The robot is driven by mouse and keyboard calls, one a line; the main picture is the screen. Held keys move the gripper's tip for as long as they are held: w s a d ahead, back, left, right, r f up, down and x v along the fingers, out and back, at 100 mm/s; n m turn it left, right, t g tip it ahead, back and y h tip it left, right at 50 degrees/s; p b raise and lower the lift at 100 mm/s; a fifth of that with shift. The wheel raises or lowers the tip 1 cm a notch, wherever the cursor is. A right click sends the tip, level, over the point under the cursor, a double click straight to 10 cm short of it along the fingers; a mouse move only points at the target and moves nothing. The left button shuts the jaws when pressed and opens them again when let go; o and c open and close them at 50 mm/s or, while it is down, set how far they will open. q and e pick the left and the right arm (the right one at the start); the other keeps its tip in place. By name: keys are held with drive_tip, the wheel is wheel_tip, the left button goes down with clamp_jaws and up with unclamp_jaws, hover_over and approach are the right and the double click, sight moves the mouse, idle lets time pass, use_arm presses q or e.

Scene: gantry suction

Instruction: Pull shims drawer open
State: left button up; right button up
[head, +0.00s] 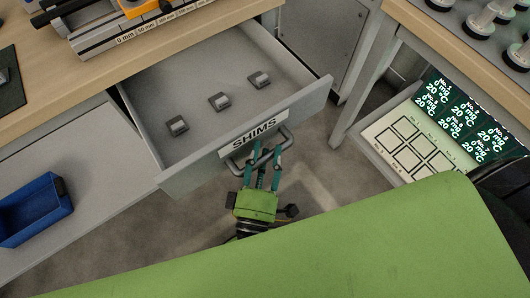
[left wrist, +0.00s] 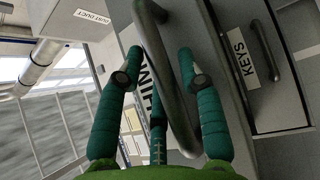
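The shims drawer (head: 147,160) is grey, stands pulled out from the bench and has a SHIMS label on its front. Three small grey shim blocks (head: 219,101) lie inside it. My left gripper (head: 266,152) is at the drawer's bar handle (head: 285,136), its teal fingers overlapping the bar. In the left wrist view the handle (left wrist: 165,80) runs between the spread outer fingers of the gripper (left wrist: 158,62), with the middle finger partly behind it. Clear finger contact with the bar does not show. My right gripper is not in view.
A blue bin (head: 35,212) is on the grey surface at the left. A table with a display (head: 470,115) and a marked panel (head: 405,140) stands at the right. A KEYS drawer (left wrist: 262,75) is beside the handle in the wrist view. Floor shows around the gripper.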

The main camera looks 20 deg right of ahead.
use_arm(q)
drive_tip(key=shift+s+a, duration=0.1)
drive_tip(key=v, duration=1.1)
drive_tip(key=shift+s, duration=0.4)
drive_tip(key=shift+a, duration=0.1)
